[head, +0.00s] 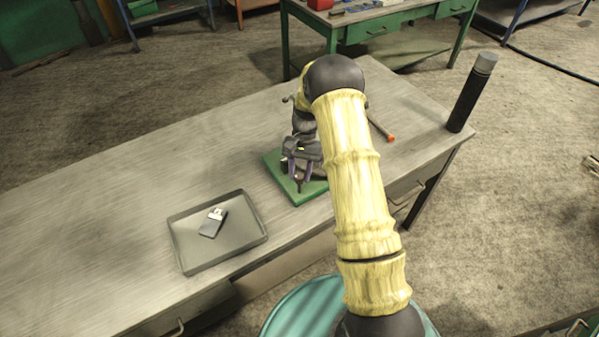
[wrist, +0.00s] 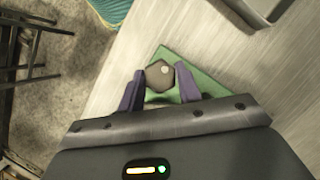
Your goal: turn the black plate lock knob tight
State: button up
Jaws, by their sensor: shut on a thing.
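My gripper (head: 299,170) points down over the green base plate (head: 273,165) on the workbench. In the wrist view its two purple fingers (wrist: 161,75) stand on either side of a dark, six-sided knob (wrist: 157,77) with a small light spot on top, and are shut on it. The green base plate (wrist: 205,82) lies below the knob. In the head view the knob is hard to make out among the fingers and my arm. Its stem and whatever it screws into are hidden.
A grey tray (head: 188,257) with a small black item with a pale end (head: 212,223) sits left of the green base. An orange-tipped rod (head: 381,129) lies right of my arm. A dark post (head: 470,95) stands at the bench's right end. The bench's left side is clear.

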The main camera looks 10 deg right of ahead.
jog(key=shift+w+r, duration=0.1)
jog(key=o, duration=1)
jog(key=shift+c, duration=0.2)
jog(key=b+v, duration=0.3)
jog(key=v, duration=1.4)
jog(key=shift+r, duration=0.15)
jog(key=shift+a, duration=0.1)
jog(key=s+a+f+n+t+h, duration=0.1)
jog(key=s+n+t, duration=0.4)
jog(key=s, duration=2.2)
jog(key=shift+a+f+n+t+h, duration=0.3)
jog(key=shift+a+t+h, duration=0.4)
jog(key=shift+a, duration=0.4)
